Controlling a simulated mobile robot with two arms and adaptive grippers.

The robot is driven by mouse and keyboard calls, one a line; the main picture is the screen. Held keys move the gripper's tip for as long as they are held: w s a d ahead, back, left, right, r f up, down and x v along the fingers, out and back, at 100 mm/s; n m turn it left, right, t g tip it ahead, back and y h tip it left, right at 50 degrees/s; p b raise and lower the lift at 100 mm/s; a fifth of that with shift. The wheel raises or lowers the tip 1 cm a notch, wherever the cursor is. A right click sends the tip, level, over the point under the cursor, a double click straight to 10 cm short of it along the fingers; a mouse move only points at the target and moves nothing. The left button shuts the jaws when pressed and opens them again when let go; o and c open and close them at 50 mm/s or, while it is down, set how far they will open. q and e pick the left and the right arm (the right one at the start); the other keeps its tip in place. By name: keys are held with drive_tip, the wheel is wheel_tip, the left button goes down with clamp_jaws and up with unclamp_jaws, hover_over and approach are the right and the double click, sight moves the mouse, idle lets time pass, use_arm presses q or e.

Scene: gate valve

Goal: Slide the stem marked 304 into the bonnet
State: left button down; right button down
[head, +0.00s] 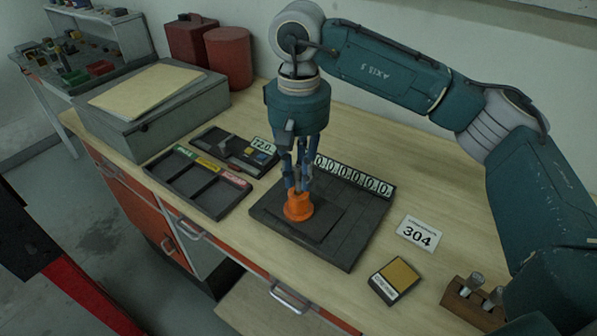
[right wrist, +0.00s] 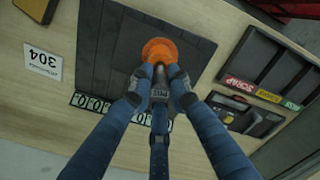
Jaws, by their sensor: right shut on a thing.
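The orange bonnet (head: 298,208) stands on the dark square plate (head: 345,240) on the bench. In the right wrist view the bonnet (right wrist: 160,48) sits just beyond my fingertips. My right gripper (head: 298,184) points down right above it, shut on the stem (right wrist: 160,94), a small grey part that carries the marking 304. The fingers hide most of the stem. I cannot tell whether its lower end is inside the bonnet or only at its mouth. My left gripper is not in view.
A white card reading 304 (head: 417,233) lies right of the plate, near a yellow-and-black box (head: 394,280). A wooden block (head: 470,304) holds metal cylinders. A row of number tiles (head: 352,176) edges the plate. A compartment tray (head: 198,182) and grey case (head: 150,118) lie left.

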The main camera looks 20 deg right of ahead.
drive_tip(key=shift+f+b, duration=0.95)
drive_tip(key=shift+f, duration=0.3)
idle(0.9)
drive_tip(key=c, duration=1.6)
unclamp_jaws()
drive_tip(key=shift+o, duration=0.2)
drive_tip(key=shift+r, duration=0.1)
wheel_tip(320, 180, up, 12)
drive_tip(key=shift+f, duration=0.1)
